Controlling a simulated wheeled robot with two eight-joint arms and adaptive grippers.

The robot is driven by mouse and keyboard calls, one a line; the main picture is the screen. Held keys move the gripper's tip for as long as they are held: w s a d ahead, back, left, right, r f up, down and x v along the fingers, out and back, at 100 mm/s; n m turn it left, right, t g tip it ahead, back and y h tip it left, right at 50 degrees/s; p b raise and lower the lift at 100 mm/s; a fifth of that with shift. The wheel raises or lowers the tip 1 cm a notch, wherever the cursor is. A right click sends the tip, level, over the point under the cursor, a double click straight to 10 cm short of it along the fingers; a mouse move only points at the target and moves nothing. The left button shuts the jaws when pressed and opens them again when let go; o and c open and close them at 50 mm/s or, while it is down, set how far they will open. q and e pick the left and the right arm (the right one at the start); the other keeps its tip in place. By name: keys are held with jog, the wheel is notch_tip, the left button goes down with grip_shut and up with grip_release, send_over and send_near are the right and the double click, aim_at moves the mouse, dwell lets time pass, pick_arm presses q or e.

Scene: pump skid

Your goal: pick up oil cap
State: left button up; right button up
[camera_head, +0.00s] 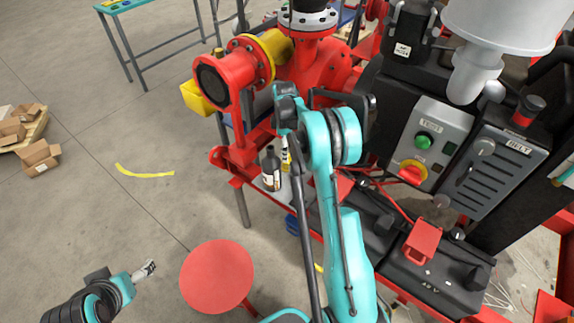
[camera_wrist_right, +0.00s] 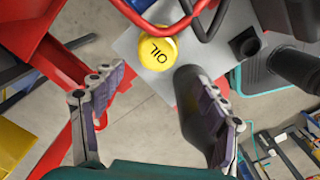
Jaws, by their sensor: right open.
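The oil cap (camera_wrist_right: 157,50) is a round yellow cap marked OIL, seen in the right wrist view over a grey plate (camera_wrist_right: 128,46). My right gripper (camera_wrist_right: 163,88) is open and empty. Its two fingers are spread to either side below the cap in the picture, and neither touches it. In the head view my right arm covers most of that area, so I cannot clearly make out the cap there. My left gripper (camera_head: 147,269) is at the lower left, far from the pump, too small to tell if open or shut.
A dark bottle (camera_head: 270,170) stands beside my right arm; a dark cylinder (camera_wrist_right: 196,98) is close to the right finger in the wrist view. Red pump pipework (camera_head: 240,80) and a control box (camera_head: 428,140) surround the area. A red round stool (camera_head: 217,274) stands in front.

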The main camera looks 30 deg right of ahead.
aim_at(288, 164)
jog(key=f+b, duration=0.1)
jog(key=f, duration=0.1)
jog(key=f+b, duration=0.1)
jog(key=f, duration=0.1)
jog(key=d+f+b, duration=0.1)
jog(key=f, duration=0.1)
jog(key=shift+d+f, duration=0.1)
jog(key=shift+f, duration=0.55)
jog(key=shift+r, duration=0.1)
jog(key=c, duration=1.4)
